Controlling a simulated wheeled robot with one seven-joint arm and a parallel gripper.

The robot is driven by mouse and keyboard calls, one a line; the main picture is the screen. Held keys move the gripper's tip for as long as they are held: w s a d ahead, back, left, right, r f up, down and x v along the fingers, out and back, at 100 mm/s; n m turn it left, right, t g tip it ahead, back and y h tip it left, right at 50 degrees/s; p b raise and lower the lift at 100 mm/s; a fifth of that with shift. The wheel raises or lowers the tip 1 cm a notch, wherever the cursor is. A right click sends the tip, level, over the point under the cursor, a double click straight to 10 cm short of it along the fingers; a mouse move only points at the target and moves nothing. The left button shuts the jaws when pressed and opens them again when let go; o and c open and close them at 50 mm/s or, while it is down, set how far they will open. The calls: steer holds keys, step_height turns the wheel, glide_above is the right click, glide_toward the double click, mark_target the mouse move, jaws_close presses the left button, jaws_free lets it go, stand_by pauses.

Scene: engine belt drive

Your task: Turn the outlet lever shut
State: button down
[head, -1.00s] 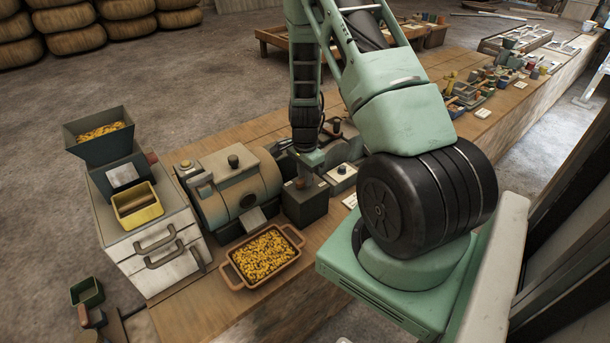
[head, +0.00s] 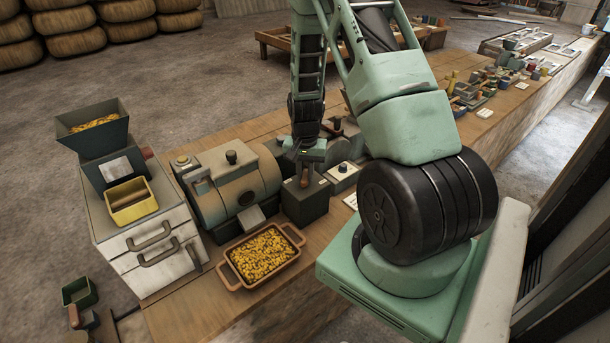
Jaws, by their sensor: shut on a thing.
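A dark box (head: 306,203) stands on the bench right of a metal drum machine (head: 238,184). A short brown-handled lever (head: 305,178) rises from its top, with small pale labels beside it; I take it for the outlet lever. My gripper (head: 304,166) is right above the box, pointing down, shut on the lever's upper end. The fingertips are small and partly hidden here, so the exact grip is hard to see. The drum's chute (head: 251,218) tips toward the bench front.
A brown tray (head: 228,279) full of yellow pieces sits in front of the drum. A switch box (head: 343,176) stands close right of the dark box. A hopper (head: 93,135) and a yellow bin (head: 132,203) stand on a white drawer cabinet (head: 150,245) at left.

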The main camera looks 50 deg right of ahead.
mark_target(305, 175)
steer(key=n+b, duration=0.1)
steer(key=n, duration=0.3)
steer(key=shift+n, duration=0.4)
steer(key=n, duration=0.4)
steer(key=shift+n, duration=0.3)
steer(key=c, duration=1.3)
jaws_free()
steer(key=shift+r, duration=0.1)
step_height(305, 175, up, 17)
steer(key=shift+r+b, duration=0.15)
steer(key=shift+b, duration=0.85)
